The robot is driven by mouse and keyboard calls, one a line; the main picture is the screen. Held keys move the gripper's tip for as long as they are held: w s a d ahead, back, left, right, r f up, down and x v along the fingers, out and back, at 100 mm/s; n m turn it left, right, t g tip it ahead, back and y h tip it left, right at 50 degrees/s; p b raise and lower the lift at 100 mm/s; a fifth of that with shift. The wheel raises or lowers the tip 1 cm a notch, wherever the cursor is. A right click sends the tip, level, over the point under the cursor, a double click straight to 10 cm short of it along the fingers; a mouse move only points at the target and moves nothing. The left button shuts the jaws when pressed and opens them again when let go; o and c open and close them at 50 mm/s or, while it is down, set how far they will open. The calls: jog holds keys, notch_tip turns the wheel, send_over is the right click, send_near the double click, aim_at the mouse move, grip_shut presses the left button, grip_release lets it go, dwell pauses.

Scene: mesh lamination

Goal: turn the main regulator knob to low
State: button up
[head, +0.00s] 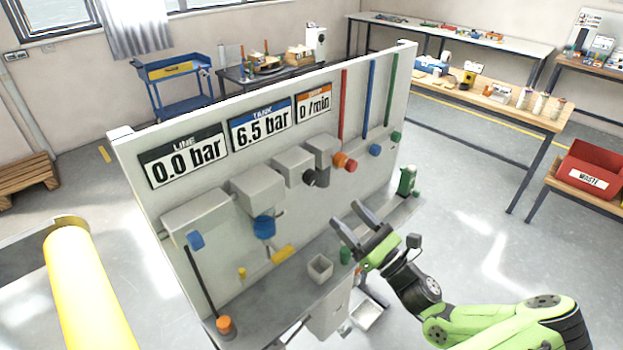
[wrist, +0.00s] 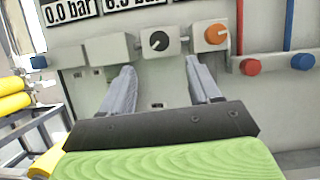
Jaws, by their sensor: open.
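A black knob (wrist: 158,42) with a white mark sits on a grey box on the upright panel; it also shows in the head view (head: 309,179). An orange knob (wrist: 216,34) is on the box to its right, and it shows in the head view (head: 341,160). No label names the main regulator knob legibly, so I cannot tell for certain which it is. My gripper (head: 347,213) is open and empty in front of the panel. In the wrist view my gripper (wrist: 158,72) has its fingers spread below the black knob, apart from it.
The panel (head: 215,115) shows displays of 0.0 bar, 6.5 bar and 0 /min. A red knob (wrist: 250,67) and a blue knob (wrist: 303,62) sit at right. A small bin (head: 320,268) stands on the ledge below. Yellow cylinders (wrist: 12,93) lie at left.

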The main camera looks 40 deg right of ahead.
aim_at(314, 181)
jog(key=p+x, duration=0.2)
jog(key=x, duration=1)
jog(key=shift+f, duration=0.1)
jog(key=shift+c, duration=0.2)
jog(key=c, duration=1)
jog(key=shift+n, duration=0.4)
